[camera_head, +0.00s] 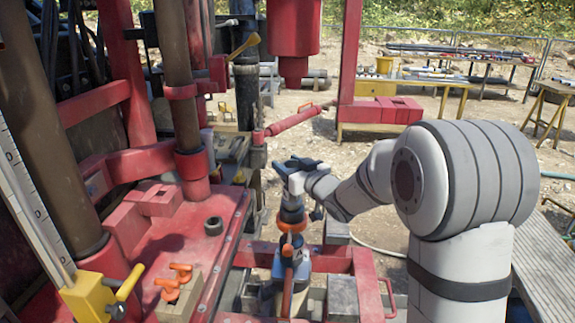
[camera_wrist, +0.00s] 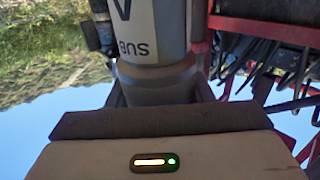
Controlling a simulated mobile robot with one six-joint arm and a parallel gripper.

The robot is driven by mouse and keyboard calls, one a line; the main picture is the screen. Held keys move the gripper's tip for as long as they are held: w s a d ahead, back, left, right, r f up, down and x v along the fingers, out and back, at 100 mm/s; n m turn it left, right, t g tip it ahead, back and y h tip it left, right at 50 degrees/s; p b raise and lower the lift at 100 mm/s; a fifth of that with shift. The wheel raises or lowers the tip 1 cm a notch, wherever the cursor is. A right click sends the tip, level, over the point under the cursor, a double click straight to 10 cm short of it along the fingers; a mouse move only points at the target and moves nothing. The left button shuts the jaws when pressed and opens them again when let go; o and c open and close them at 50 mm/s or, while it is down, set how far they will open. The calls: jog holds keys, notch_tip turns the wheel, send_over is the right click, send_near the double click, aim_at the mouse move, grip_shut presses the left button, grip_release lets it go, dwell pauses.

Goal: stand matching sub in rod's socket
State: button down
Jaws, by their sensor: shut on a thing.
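My gripper (camera_head: 302,170) is shut on a grey sub (camera_wrist: 150,35). In the wrist view the sub reads "SUB" upside down, with part of a dark letter at the top edge. Its narrower end sits at the gripper. In the head view a dark and blue-grey upright piece (camera_head: 292,205) shows just below my gripper.
A red rig deck (camera_head: 205,250) lies left, with a dark ring (camera_head: 213,226) and orange-handled pieces on a block (camera_head: 180,285). A yellow bracket (camera_head: 92,297) stands at front left. A red rig head (camera_head: 293,30) hangs above and behind. Tables (camera_head: 440,82) stand farther back.

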jog(key=shift+f+b, duration=0.4)
jog(key=shift+b, duration=0.25)
dwell(0.5)
jog(key=c, duration=0.6)
grip_release()
jog(key=shift+f, duration=0.25)
jog(key=b+v, duration=0.1)
jog(key=v, duration=0.6)
jog(key=shift+s+d, duration=0.2)
jog(key=shift+s, duration=0.2)
